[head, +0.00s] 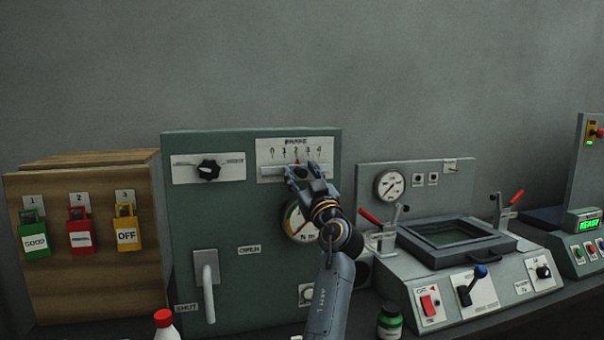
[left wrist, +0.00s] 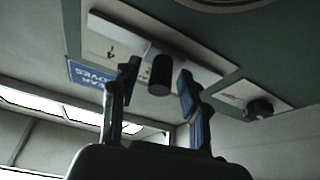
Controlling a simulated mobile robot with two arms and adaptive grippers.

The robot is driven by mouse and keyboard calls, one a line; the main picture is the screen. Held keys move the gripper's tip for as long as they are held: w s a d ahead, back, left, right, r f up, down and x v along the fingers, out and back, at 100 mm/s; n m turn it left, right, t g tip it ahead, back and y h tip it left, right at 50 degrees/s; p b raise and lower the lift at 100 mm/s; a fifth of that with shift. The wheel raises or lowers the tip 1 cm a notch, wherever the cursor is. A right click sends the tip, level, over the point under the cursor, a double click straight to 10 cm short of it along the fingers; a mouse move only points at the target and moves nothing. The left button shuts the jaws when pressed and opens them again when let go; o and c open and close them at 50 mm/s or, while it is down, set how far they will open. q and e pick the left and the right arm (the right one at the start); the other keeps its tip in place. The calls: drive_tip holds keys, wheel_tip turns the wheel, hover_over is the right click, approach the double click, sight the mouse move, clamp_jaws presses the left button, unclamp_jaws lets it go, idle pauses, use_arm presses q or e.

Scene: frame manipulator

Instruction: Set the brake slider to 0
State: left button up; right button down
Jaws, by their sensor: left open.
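The brake panel (head: 266,158) is a white plate on the green cabinet, with a scale from 0 to 4. A small red pointer (head: 297,161) shows near the 2. My left gripper (head: 303,174) is open in front of the plate and hides the slider knob in the head view. In the left wrist view the knob (left wrist: 160,76) is a dark cylinder standing out from a pale slider bar. The fingers of my left gripper (left wrist: 157,84) stand on either side of the knob, with a visible gap. My right gripper is not in view.
The green cabinet (head: 230,225) carries a rotary knob (head: 208,169) left of the brake panel, a round gauge (head: 293,222) below it, and a lever handle (head: 207,285). A wooden box with padlocks stands left. A frame machine (head: 410,275) with red-handled clamps stands right.

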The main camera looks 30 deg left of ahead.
use_arm(q)
clamp_jaws()
drive_tip(key=s+a, duration=0.4)
drive_tip(key=s, duration=0.1)
drive_tip(key=shift+a+f+b, duration=0.1)
drive_tip(key=shift+a+b, duration=0.05)
drive_tip(key=shift+b, duration=0.2)
drive_tip(key=shift+w, duration=0.15)
drive_tip(key=shift+c, duration=1)
unclamp_jaws()
drive_tip(key=shift+o, duration=1)
drive_tip(key=shift+s, duration=0.25)
drive_tip(key=shift+w, duration=0.1)
